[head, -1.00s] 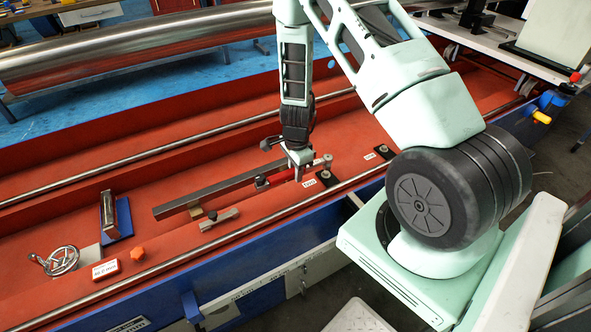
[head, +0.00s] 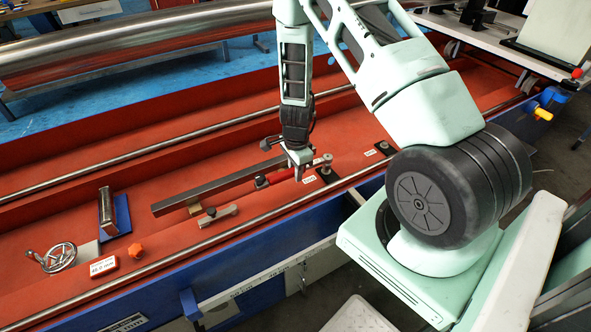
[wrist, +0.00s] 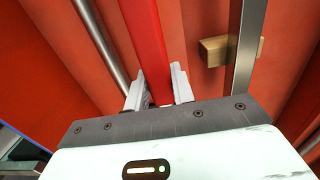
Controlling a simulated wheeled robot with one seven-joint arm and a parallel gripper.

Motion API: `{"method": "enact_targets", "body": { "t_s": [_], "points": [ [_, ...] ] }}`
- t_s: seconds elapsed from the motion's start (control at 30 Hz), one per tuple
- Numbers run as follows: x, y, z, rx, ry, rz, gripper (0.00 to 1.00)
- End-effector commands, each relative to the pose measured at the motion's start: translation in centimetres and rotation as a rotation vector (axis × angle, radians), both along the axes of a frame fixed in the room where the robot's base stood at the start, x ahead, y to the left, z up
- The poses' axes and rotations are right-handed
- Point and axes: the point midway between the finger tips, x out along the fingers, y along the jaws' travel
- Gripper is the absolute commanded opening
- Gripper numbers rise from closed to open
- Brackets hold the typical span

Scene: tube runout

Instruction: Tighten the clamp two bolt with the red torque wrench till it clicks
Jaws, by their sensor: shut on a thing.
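The red torque wrench (head: 275,179) lies low over the orange-red bed, its far end at a bolt (head: 327,160) on a dark clamp plate (head: 328,175). A small white label (head: 309,180) lies beside that clamp; its print is too small to read. My gripper (head: 298,174) is shut on the wrench's red handle. In the wrist view the red bar (wrist: 146,45) runs between both fingers of my gripper (wrist: 158,92). The wrench's seat on the bolt is too small to judge.
A second labelled clamp (head: 384,147) stands to the right. A long dark bar (head: 205,192) on wooden blocks lies close behind the wrench.

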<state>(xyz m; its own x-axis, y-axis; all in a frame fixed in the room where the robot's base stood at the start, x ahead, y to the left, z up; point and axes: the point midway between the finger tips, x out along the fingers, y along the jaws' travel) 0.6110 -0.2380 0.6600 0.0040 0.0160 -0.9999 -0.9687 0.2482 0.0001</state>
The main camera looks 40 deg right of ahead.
Motion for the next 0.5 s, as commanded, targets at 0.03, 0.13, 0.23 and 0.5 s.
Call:
{"method": "enact_targets", "body": {
  "t_s": [0.03, 0.13, 0.23, 0.5],
  "points": [
    [0.0, 0.0, -0.2, 0.000, -0.001, 0.000, 0.00],
    [0.0, 0.0, -0.4, 0.000, -0.001, 0.000, 0.00],
    [0.0, 0.0, -0.7, 0.000, -0.001, 0.000, 0.00],
    [0.0, 0.0, -1.3, 0.000, -0.001, 0.000, 0.00]
  ]
}}
